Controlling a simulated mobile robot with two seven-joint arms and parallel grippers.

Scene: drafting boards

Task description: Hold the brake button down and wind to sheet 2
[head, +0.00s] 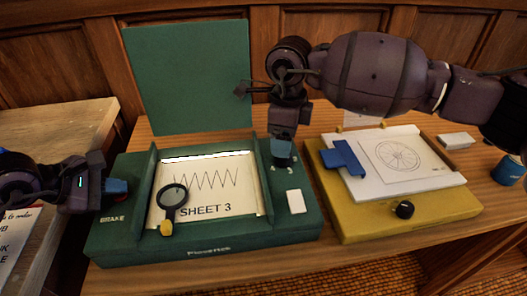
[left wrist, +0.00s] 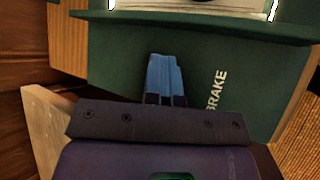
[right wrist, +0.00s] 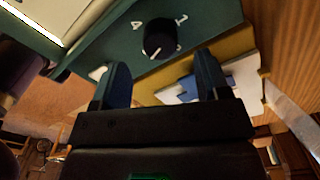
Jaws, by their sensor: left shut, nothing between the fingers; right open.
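The green drafting box (head: 208,252) shows a lit window with a zigzag drawing labelled SHEET 3 (head: 205,208). My left gripper (head: 117,187) is shut and empty over the box's left panel, beside the word BRAKE; in the left wrist view its blue fingers (left wrist: 165,75) point at that panel. The brake button is not visible; the fingers may cover it. My right gripper (head: 283,152) is open above the box's right panel. In the right wrist view a black knob (right wrist: 158,38) with a white pointer line and numerals around it sits ahead, between the open fingers (right wrist: 162,62).
A magnifier (head: 172,198) lies across the window's lower left. A white block (head: 295,201) is on the right panel. To the right, a yellow board (head: 365,227) holds paper, a blue T-shaped piece (head: 343,158) and a black knob (head: 404,209). A green lid (head: 188,78) stands behind.

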